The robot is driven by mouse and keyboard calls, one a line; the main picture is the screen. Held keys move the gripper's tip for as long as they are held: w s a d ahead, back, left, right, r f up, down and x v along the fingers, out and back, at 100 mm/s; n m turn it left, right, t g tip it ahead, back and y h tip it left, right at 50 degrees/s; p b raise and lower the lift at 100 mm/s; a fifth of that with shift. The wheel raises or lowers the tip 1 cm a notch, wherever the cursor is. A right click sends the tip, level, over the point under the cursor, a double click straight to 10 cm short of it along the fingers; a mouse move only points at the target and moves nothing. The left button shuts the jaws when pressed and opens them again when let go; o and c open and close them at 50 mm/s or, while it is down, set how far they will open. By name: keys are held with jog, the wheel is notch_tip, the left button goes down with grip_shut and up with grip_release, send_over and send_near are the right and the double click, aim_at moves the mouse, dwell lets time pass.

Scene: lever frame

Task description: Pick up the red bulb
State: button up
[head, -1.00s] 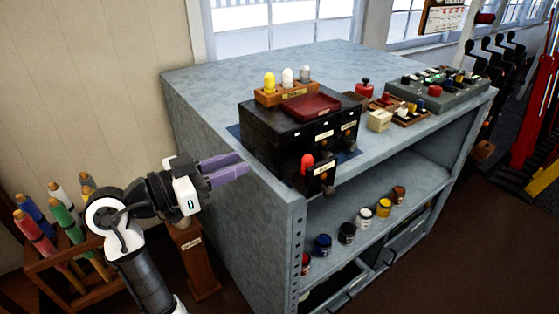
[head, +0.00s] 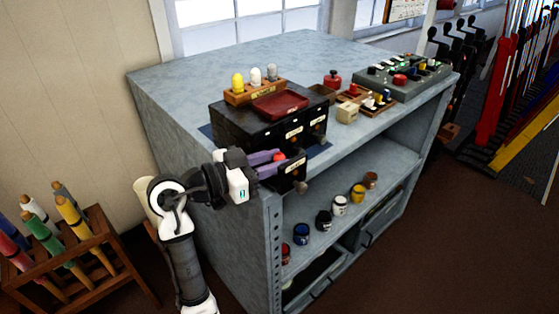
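The red bulb (head: 280,157) stands in the small pulled-out drawer (head: 290,175) at the lower front of the black cabinet (head: 235,127). My gripper (head: 275,160), with two purple fingers, reaches in from the left at the bulb's height. Its fingers are apart, with their tips right at the bulb. The fingers partly cover the bulb, and I cannot tell whether they touch it.
The cabinet carries a red tray (head: 278,104) and a wooden holder (head: 240,95) with yellow, white and grey bulbs. A grey control panel (head: 402,80) stands to the right. Several paint jars (head: 340,205) line the shelf below. A rack of coloured rods (head: 75,270) stands at left.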

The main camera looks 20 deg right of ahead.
jog(key=shift+w+d, duration=0.15)
jog(key=shift+d, duration=0.75)
jog(key=shift+c, duration=0.3)
jog(key=c, duration=0.5)
jog(key=shift+r, duration=0.1)
